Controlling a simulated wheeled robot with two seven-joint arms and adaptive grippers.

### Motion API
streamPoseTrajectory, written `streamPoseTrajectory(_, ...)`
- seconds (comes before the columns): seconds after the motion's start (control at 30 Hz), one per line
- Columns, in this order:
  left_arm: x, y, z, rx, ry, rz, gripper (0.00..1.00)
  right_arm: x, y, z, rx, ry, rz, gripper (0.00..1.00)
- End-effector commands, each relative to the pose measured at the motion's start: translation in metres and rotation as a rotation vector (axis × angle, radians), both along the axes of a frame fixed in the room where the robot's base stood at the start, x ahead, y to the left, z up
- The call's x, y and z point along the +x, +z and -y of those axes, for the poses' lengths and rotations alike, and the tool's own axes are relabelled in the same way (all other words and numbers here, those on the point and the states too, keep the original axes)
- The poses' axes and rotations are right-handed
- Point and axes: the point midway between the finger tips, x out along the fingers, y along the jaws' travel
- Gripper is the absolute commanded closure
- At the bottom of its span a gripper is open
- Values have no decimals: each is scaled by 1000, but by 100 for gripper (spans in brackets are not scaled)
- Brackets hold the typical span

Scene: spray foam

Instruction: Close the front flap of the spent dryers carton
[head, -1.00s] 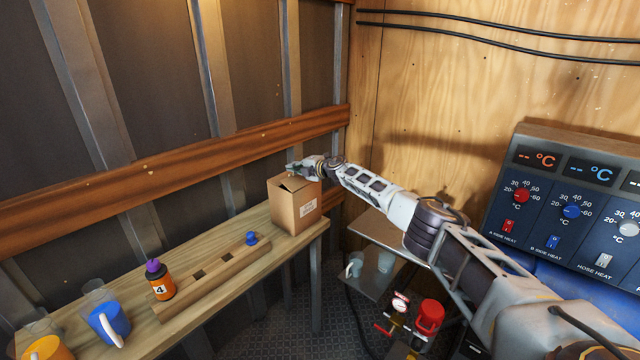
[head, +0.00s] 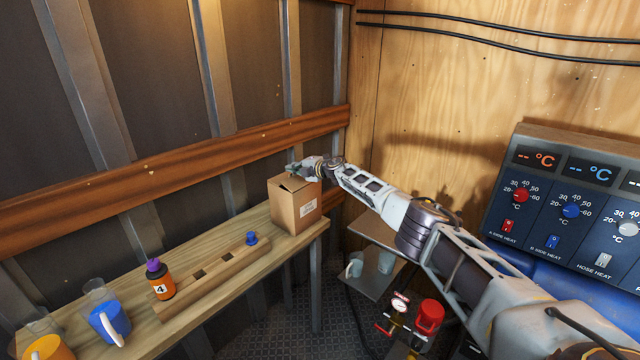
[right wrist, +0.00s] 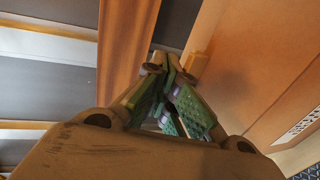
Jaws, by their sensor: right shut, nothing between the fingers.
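The cardboard carton (head: 296,212) stands upright at the far right end of the wooden bench, with a white label on its side. Its top flaps look mostly folded down, with a dark gap at the top near my gripper. My right gripper (head: 293,167) is shut and empty at the carton's top, above its back edge. In the right wrist view the shut fingers (right wrist: 172,95) are beside the carton's cardboard (right wrist: 250,75); I cannot tell whether they touch it. My left gripper is not in view.
A metal shelf with cups (head: 372,262) is right of the bench. A control panel (head: 570,200) stands at right.

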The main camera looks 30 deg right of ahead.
Motion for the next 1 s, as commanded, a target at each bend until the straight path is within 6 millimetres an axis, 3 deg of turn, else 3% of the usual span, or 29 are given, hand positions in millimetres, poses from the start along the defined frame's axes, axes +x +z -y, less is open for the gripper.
streamPoseTrajectory(1.0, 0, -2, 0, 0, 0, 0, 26, 5, -4, 0, -16, -1, -37, 100)
